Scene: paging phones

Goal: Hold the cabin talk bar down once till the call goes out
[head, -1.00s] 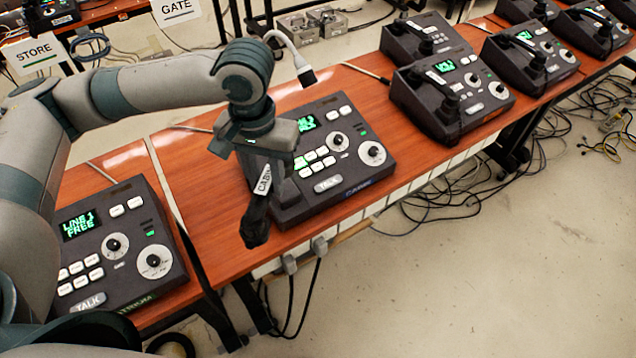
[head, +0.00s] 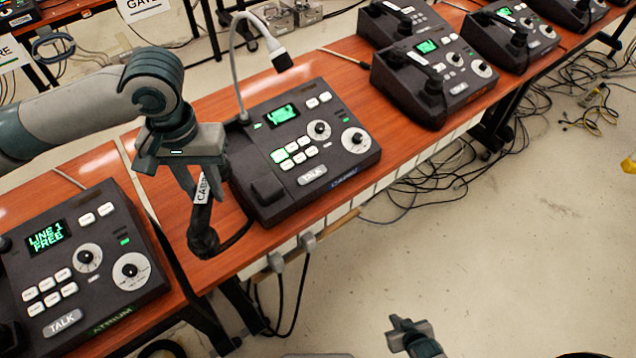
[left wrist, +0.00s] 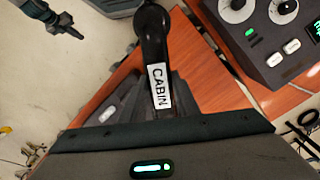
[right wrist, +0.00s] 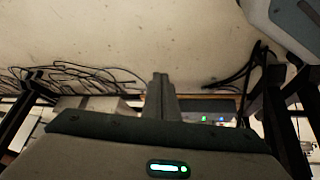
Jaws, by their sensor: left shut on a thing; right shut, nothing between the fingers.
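The dark cabin phone (head: 338,168) sits on the wooden table in the head view. Its talk bar (head: 312,175) is a pale bar on the front part, uncovered. Its screen (head: 282,114) glows green, too small to read, and some keys beside the bar glow green. My left gripper (head: 190,180) is shut on the black cabin handset (head: 203,238), held left of the phone above the table. The handset, labelled CABIN, also shows in the left wrist view (left wrist: 153,40). My right gripper (head: 402,330) is shut and empty, low over the floor, apart from the table.
The atrium phone (head: 110,290) stands on the nearer table at left, its screen reading LINE 1 FREE. A thin gooseneck microphone (head: 235,60) rises behind the cabin phone. More phones (head: 435,75) stand further along. Cables hang below the table edge and lie on the floor.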

